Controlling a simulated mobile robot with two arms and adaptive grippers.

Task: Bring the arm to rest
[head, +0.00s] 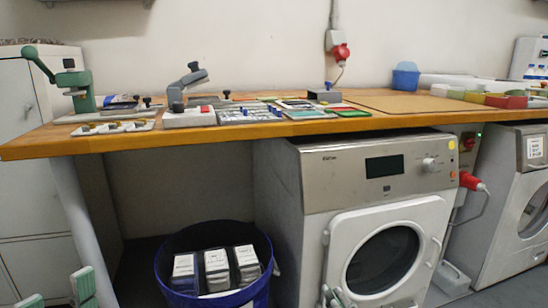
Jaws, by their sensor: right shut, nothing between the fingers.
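My right gripper (335,297) shows only in part at the bottom edge of the head view, in front of the white front of the washing machine. Its fingers are together with nothing between them, and it is apart from the machine. The rest of it is cut off by the frame.
A wooden worktop (375,124) with tools and trays spans the view above the washing machine (318,180). A dark blue bin (172,255) holding boxed items stands below.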

